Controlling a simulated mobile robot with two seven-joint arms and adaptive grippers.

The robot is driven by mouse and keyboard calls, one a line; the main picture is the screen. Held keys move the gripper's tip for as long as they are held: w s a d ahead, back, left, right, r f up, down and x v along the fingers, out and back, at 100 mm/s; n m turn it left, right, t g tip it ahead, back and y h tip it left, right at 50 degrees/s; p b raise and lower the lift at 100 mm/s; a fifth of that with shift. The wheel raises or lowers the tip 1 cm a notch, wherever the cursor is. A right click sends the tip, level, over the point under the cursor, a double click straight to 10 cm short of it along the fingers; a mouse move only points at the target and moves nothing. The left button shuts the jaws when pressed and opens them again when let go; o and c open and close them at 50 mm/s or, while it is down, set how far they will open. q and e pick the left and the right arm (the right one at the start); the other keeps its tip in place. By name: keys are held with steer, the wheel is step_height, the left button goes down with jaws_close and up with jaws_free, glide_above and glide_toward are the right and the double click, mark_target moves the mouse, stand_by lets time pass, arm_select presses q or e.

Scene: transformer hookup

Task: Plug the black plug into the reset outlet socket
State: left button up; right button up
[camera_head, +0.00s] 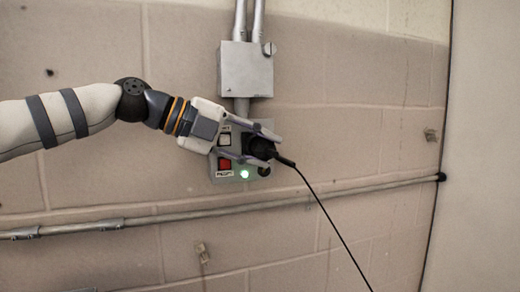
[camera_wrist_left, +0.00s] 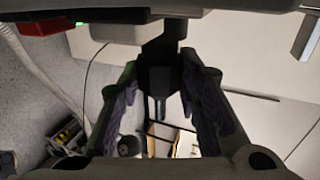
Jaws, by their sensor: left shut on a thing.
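The black plug (camera_head: 262,149) is at the right side of the grey outlet box (camera_head: 228,178) on the wall, with its black cord running down to the right. My left gripper (camera_head: 270,150) reaches in from the left across the box and is shut on the plug. In the left wrist view the dark plug (camera_wrist_left: 160,78) sits between the two purple-padded fingers. The plug covers the socket behind it, so I cannot tell whether it is seated or just in front. My right gripper is not in view.
A grey junction box (camera_head: 246,69) with conduits is above. A horizontal pipe (camera_head: 340,193) runs below. The wall to the right is mostly clear.

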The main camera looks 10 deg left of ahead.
mark_target(269, 153)
arm_select(q)
steer(key=shift+w+a, duration=0.4)
steer(key=shift+w, duration=0.2)
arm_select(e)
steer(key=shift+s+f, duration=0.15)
arm_select(q)
steer(key=o, duration=1.2)
steer(key=shift+c, duration=0.2)
steer(key=s, duration=0.1)
steer(key=s+d, duration=0.1)
steer(key=s+d+p, duration=0.1)
steer(key=shift+s+d+r, duration=0.1)
steer(key=shift+s+r, duration=0.1)
steer(key=shift+r, duration=0.05)
steer(key=shift+s+d+f, duration=0.2)
steer(key=shift+s+d, duration=0.15)
steer(key=shift+s, duration=0.05)
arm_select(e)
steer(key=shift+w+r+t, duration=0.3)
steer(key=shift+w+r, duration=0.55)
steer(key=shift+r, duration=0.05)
arm_select(q)
steer(key=shift+f, duration=0.1)
